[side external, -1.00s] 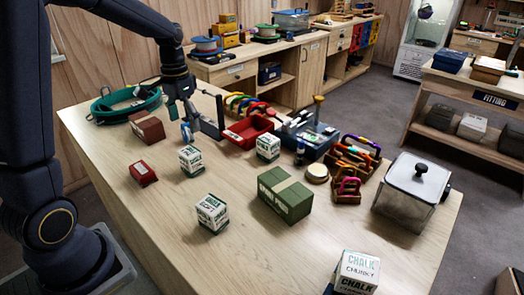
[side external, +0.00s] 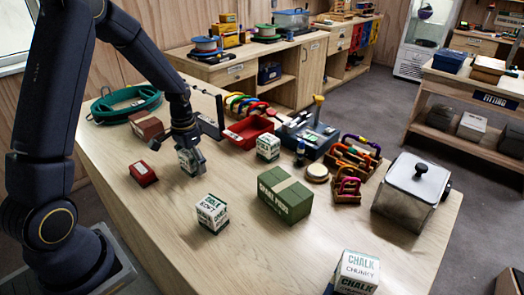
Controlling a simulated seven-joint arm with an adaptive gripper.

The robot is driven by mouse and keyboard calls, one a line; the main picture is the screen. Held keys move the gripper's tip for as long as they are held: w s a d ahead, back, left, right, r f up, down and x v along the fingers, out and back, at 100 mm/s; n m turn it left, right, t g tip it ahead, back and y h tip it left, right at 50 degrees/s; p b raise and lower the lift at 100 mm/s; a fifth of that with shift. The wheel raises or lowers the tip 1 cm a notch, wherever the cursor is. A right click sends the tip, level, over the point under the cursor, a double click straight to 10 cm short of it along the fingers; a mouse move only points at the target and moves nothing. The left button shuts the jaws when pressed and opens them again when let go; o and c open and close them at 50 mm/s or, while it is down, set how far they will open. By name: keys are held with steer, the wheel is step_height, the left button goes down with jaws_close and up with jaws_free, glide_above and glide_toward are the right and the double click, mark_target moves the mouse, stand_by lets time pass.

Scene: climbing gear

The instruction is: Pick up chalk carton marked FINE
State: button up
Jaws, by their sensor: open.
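Several white-and-green chalk cartons stand on the wooden table. That carton's lower word is too small or hidden to read. Another carton (side external: 212,213) stands nearer the front, its lower word looking like SOFT. One carton (side external: 268,147) stands behind the green box, its label unreadable. The carton at the front (side external: 357,272) reads CHUNKY. No label is clearly readable as FINE.
A green box (side external: 285,196) stands mid-table. A small red box (side external: 143,173) and a brown box (side external: 147,126) lie left of my gripper. A red tray (side external: 247,130) is behind it. A lidded metal container (side external: 411,192) stands at right. The front middle of the table is clear.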

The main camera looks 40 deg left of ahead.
steer(key=shift+c, duration=0.4)
steer(key=c, duration=1.2)
steer(key=shift+r, duration=0.15)
steer(key=shift+c, duration=0.2)
